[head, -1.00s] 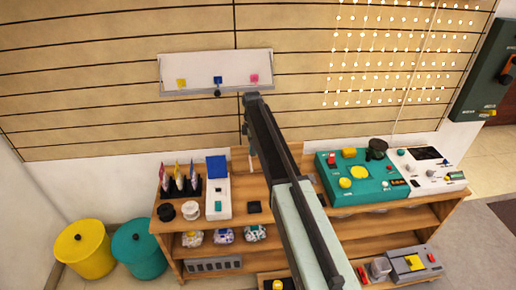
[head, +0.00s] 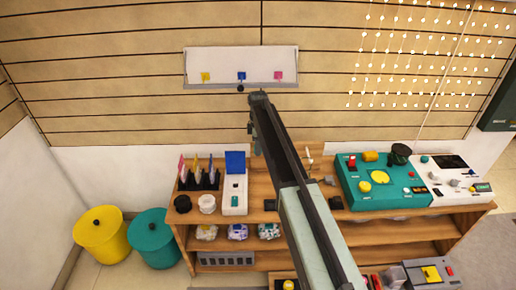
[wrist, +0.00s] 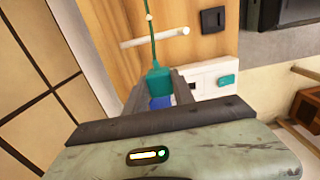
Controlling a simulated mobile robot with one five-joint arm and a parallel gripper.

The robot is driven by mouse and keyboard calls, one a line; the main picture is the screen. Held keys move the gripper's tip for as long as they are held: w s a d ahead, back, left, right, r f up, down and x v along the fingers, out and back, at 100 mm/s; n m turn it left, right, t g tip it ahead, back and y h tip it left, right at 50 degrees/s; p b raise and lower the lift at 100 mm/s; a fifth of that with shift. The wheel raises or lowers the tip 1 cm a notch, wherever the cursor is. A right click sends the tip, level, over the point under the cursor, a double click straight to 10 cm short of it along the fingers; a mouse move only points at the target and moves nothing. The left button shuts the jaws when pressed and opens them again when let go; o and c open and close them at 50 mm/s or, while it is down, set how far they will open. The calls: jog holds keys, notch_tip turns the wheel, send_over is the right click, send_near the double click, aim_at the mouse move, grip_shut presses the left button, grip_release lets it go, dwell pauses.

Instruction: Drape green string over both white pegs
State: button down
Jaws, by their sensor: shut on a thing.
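My gripper (wrist: 158,92) is shut on a teal end piece (wrist: 158,78) of the green string. The thin green string (wrist: 152,32) runs from this piece to the top edge of the wrist view, with a small pale bead on it. One white peg (wrist: 155,38) sticks out from a wooden panel, just past the fingertips, and the string passes across it; I cannot tell whether they touch. In the head view my gripper (head: 258,97) is in front of the slatted wall; the string cannot be made out there.
A wooden shelf unit (head: 400,236) stands below with a teal console (head: 352,190) on its right. A blue thing (wrist: 160,103) lies behind the fingers. A white wall panel (head: 240,62) is above the gripper. Yellow (head: 103,238) and teal (head: 152,245) bins stand at left.

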jog(key=s+a+f+b, duration=0.3)
jog(key=s+f+b, duration=0.1)
jog(key=f+b, duration=0.3)
jog(key=shift+f, duration=0.25)
jog(key=shift+s+a+r, duration=0.1)
jog(key=shift+s, duration=0.05)
dwell(0.6)
